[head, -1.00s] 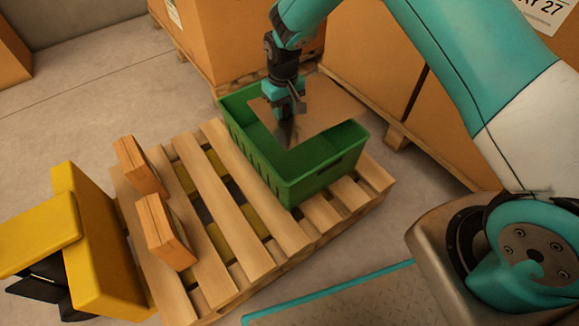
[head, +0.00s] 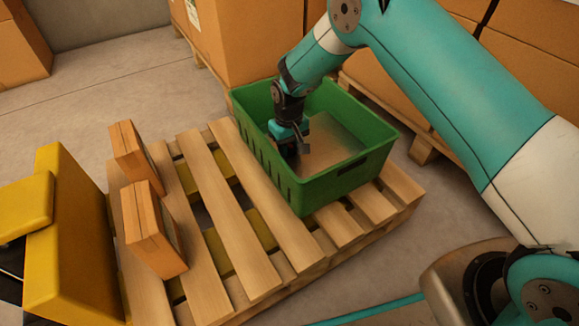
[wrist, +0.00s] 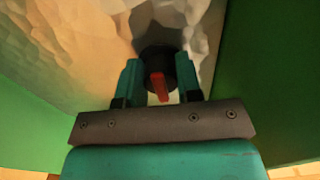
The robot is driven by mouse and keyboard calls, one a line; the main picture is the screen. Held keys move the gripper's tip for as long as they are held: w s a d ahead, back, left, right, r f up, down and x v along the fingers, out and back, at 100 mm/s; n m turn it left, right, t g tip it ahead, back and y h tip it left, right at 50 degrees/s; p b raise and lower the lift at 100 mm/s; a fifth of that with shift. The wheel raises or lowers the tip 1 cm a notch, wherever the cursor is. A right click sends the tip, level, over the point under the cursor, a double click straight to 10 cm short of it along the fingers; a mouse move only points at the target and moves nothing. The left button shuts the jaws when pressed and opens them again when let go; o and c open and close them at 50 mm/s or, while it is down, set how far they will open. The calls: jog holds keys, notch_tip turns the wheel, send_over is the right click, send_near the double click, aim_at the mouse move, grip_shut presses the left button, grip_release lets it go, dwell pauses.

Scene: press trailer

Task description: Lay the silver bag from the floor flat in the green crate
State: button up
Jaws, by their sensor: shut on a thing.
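The green crate (head: 300,190) stands on the wooden pallet. The silver bag (head: 335,145) is inside it, below the rim, its shiny face reflecting tan and grey. In the wrist view the bag's crinkled surface (wrist: 75,45) spreads ahead of my fingers. My gripper (head: 290,150) reaches down into the crate at its left side. In the wrist view my gripper (wrist: 158,85) is shut on the bag at a black round fitting with a red tab (wrist: 159,86). I cannot tell whether the bag's underside touches the crate floor everywhere.
Two small cartons, one nearer (head: 155,232) and one farther (head: 130,150), stand on the pallet (head: 240,215) left of the crate. A yellow object (head: 70,240) is beyond the pallet's left edge. Large boxes (head: 240,45) stand behind the crate. Bare floor shows at back left.

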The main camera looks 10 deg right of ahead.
aim_at(289, 159)
notch_tip(289, 159, down, 6)
jog(key=b, duration=0.2)
jog(key=shift+r+b, duration=0.2)
jog(key=shift+b, duration=0.15)
jog(key=shift+r, duration=0.15)
jog(key=o, duration=1)
